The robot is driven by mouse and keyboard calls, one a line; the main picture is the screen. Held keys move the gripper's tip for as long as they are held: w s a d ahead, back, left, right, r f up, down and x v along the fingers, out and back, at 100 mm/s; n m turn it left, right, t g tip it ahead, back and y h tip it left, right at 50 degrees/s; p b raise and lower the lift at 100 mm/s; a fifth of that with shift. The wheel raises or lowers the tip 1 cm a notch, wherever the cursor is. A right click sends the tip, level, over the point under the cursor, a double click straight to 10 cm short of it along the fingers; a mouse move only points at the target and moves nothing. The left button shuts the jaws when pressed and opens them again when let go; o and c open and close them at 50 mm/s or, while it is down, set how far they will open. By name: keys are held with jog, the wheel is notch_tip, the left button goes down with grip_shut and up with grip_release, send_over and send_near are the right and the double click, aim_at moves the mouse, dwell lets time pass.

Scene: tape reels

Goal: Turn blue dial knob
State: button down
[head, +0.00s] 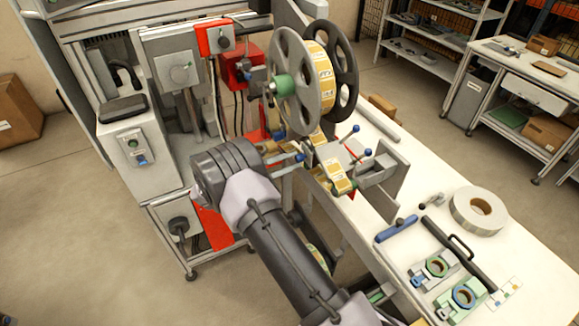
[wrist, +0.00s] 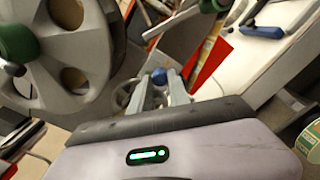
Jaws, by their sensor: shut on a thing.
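A small round blue knob (wrist: 159,76) sits between the fingertips of my gripper (wrist: 160,86) in the wrist view. The jaws are closed on it from both sides. In the head view, my gripper (head: 287,160) reaches right from my dark wrist toward the labelling machine, with the blue knob (head: 300,157) at its tip, just below the reels. The fingers hide part of the knob, and I cannot tell how far it is turned.
A grey reel (head: 292,82) with a green hub stands close above my gripper. Two more blue knobs (head: 355,128) (head: 367,152) are on the machine to the right. A control box (head: 135,150) stands left. The white table (head: 455,205) holds a tape roll and tools.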

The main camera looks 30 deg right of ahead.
jog(key=m+b, duration=0.3)
jog(key=m, duration=0.1)
jog(key=shift+f+m, duration=0.15)
jog(key=shift+m, duration=0.15)
jog(key=m+b, duration=0.2)
jog(key=m, duration=0.1)
jog(key=shift+m, duration=0.4)
jog(key=m+b, duration=0.4)
jog(key=shift+f, duration=0.1)
jog(key=m+b, duration=0.3)
jog(key=m, duration=0.1)
jog(key=m+b, duration=0.4)
jog(key=b, duration=0.1)
jog(key=shift+m, duration=0.3)
jog(key=m+b, duration=0.2)
jog(key=shift+m, duration=0.4)
jog(key=m, duration=0.3)
jog(key=shift+r+b, duration=0.2)
jog(key=shift+b, duration=0.15)
jog(key=shift+m, duration=1.8)
